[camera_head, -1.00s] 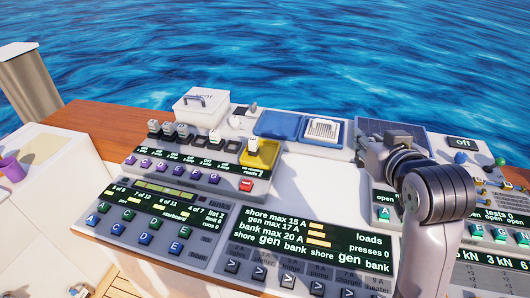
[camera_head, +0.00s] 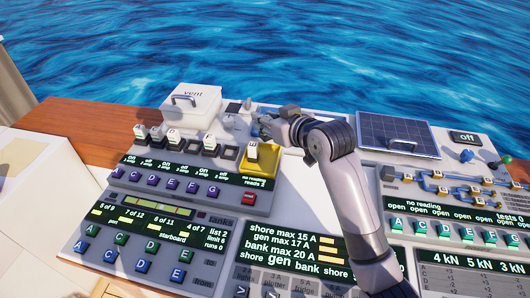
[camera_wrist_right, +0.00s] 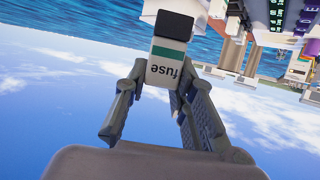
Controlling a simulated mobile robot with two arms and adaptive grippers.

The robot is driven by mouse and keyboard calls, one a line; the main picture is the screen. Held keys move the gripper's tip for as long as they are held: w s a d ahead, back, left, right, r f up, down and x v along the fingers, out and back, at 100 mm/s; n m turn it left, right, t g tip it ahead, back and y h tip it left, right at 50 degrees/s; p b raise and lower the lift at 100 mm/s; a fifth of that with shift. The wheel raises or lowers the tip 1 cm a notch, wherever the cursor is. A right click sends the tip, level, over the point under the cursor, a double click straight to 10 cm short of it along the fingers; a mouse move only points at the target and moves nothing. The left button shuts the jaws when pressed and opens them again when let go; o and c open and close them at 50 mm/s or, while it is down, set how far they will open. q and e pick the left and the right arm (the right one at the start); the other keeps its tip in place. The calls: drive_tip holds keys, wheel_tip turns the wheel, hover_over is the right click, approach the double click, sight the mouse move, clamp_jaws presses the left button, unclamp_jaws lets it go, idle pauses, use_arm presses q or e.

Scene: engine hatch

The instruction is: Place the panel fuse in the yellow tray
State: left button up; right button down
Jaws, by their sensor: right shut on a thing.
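The panel fuse (camera_wrist_right: 168,62) is a white block with a green band, a dark end and the word "fuse". In the wrist view it sits between the fingertips of my right gripper (camera_wrist_right: 160,92), which is shut on it. In the head view my right gripper (camera_head: 266,125) is just behind the yellow tray (camera_head: 262,164); the held fuse cannot be made out there. The yellow tray has a similar white block (camera_head: 252,151) standing in it. Several similar fuses (camera_head: 173,136) stand in the socket row to its left. My left gripper is not in view.
A white vent box (camera_head: 192,102) with a handle stands behind the socket row. A dark solar panel (camera_head: 385,130) and a switch board with knobs (camera_head: 440,182) lie to the right. My right arm crosses the console's middle. Sea lies beyond.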

wheel_tip(320, 180, down, 11)
drive_tip(key=shift+w+f+p, duration=0.1)
drive_tip(key=shift+f+p, duration=0.05)
drive_tip(key=shift+p, duration=0.25)
drive_tip(key=shift+f, duration=0.35)
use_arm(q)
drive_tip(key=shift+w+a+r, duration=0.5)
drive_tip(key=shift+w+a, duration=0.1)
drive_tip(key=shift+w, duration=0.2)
use_arm(e)
drive_tip(key=shift+f, duration=0.15)
drive_tip(key=shift+f, duration=0.1)
drive_tip(key=c, duration=1.3)
unclamp_jaws()
drive_tip(key=shift+c, duration=0.2)
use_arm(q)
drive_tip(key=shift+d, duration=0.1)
